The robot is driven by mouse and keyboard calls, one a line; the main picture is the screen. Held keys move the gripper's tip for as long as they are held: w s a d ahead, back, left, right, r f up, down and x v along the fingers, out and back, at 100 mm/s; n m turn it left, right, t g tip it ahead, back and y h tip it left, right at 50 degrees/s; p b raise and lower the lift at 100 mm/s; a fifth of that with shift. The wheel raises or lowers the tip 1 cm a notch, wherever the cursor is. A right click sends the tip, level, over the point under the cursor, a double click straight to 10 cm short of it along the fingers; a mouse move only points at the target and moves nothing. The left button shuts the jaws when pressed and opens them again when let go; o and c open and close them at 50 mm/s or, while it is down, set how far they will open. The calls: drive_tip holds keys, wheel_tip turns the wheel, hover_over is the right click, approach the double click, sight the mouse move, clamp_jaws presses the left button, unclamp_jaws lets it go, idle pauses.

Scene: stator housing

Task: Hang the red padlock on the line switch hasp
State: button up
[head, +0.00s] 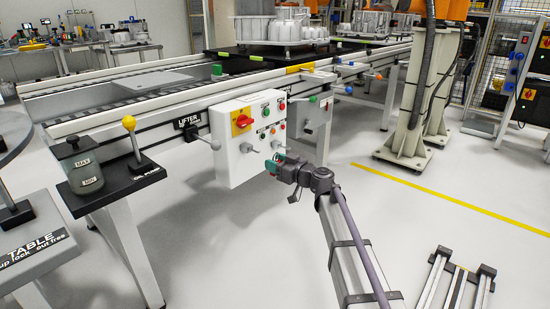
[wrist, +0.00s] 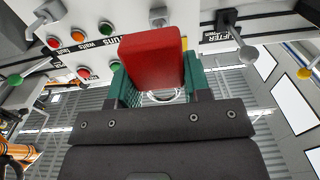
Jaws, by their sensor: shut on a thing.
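The red padlock (wrist: 152,62) is held between the green finger pads of my gripper (wrist: 155,92) in the wrist view. A pale curved piece, possibly its shackle, shows between the fingers. In the head view my gripper (head: 275,164) is in front of the lower right of the white control box (head: 228,162), and the padlock cannot be made out. The line switch (head: 241,121), a red knob on a yellow plate, is on the box's upper left. In the wrist view a sliver of yellow shows beside the padlock, which hides most of what is behind it. I cannot make out the hasp clearly.
Several push buttons (head: 266,111) sit right of the switch. A lifter lever (head: 213,144) sticks out left of the box. A pump lever with a yellow ball (head: 129,123) stands farther left. The floor (head: 430,220) right of my arm is clear near the yellow line.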

drive_tip(key=shift+s+a+f, duration=0.1)
drive_tip(key=shift+s+a, duration=0.05)
drive_tip(key=shift+a, duration=0.05)
drive_tip(key=shift+w+d, duration=0.2)
drive_tip(key=shift+w+a, duration=0.15)
drive_tip(key=f+b+x, duration=0.1)
drive_tip(key=x, duration=0.8)
drive_tip(key=shift+f, duration=0.2)
idle(0.4)
drive_tip(key=shift+a, duration=0.1)
drive_tip(key=o, duration=1.1)
drive_tip(key=shift+c, duration=0.2)
